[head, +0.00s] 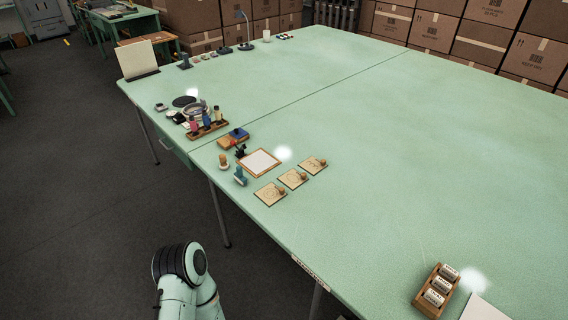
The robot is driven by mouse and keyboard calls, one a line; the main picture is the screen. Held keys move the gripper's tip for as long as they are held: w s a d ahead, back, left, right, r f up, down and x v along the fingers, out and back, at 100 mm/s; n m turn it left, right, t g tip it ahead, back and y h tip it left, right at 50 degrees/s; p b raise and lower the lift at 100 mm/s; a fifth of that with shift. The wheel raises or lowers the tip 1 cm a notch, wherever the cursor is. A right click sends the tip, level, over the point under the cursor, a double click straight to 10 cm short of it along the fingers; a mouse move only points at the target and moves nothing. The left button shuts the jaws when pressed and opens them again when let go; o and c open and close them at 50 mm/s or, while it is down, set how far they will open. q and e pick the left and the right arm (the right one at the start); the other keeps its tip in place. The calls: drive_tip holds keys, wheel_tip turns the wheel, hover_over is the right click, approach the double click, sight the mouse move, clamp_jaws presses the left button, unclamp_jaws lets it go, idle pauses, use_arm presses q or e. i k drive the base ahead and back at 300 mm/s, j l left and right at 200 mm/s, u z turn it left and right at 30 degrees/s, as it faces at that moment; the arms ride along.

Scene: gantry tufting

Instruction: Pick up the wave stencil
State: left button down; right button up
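Three tan square stencil plates lie in a slanting row near the front left edge of the green table. Each has a small brown knob at one side. The nearest plate (267,194) seems to carry a round pattern. The middle plate (291,179) and the farthest plate (311,164) have markings too fine to read, so I cannot tell which one is the wave stencil. Nothing covers them. Part of my arm shows at the bottom left, beyond the table edge and well short of the plates. Neither gripper is in view.
A wood-framed white pad (259,162) lies beside the plates, with small stamps (240,177) near it. A wooden rack of coloured bottles (207,129) stands farther back. A wooden tray of white rolls (437,291) is at the lower right. The table's (400,160) middle is clear.

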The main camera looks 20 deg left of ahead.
sight(311, 164)
drive_tip(key=i+j, duration=0.35)
drive_tip(key=j, duration=0.15)
drive_tip(key=i+j, duration=0.35)
drive_tip(key=j, duration=0.15)
